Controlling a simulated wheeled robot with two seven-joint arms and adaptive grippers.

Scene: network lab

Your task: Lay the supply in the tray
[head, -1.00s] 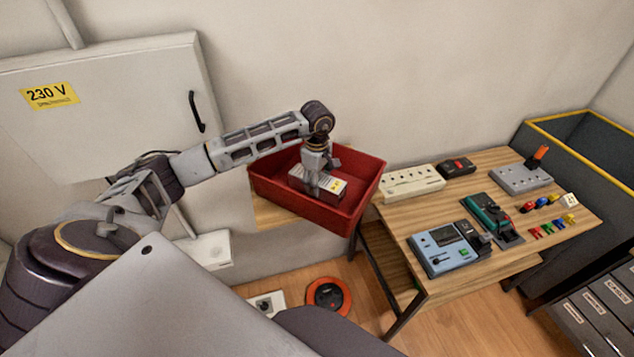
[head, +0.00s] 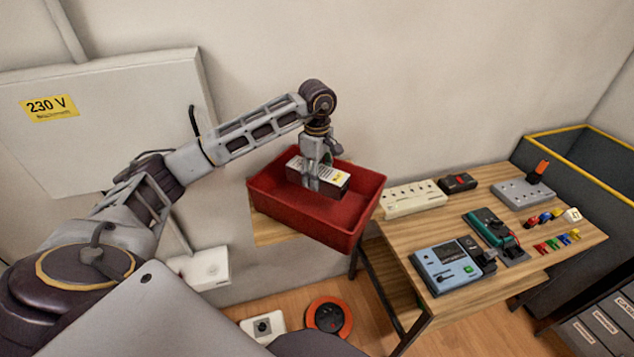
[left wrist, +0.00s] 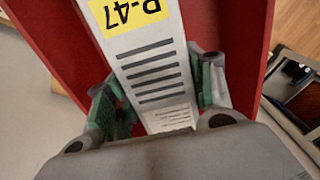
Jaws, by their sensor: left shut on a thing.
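The supply is a pale box (head: 334,179) with dark sides. In the left wrist view it (left wrist: 152,62) shows a yellow label and dark printed lines. The red tray (head: 341,238) is open and stands on a wooden surface by the wall. Its red wall also shows in the left wrist view (left wrist: 246,42). My left gripper (head: 311,180) points down and is shut on the box, with the green-sided fingers (left wrist: 160,95) on either side of it. The box is held over the tray, apparently above its floor. My right gripper is not in view.
To the right, a wooden table (head: 398,238) holds a power strip (head: 412,198), a blue device (head: 447,267), a green device (head: 488,229) and several small coloured parts. A wall cabinet (head: 105,115) is behind my left arm. The tray's front floor is clear.

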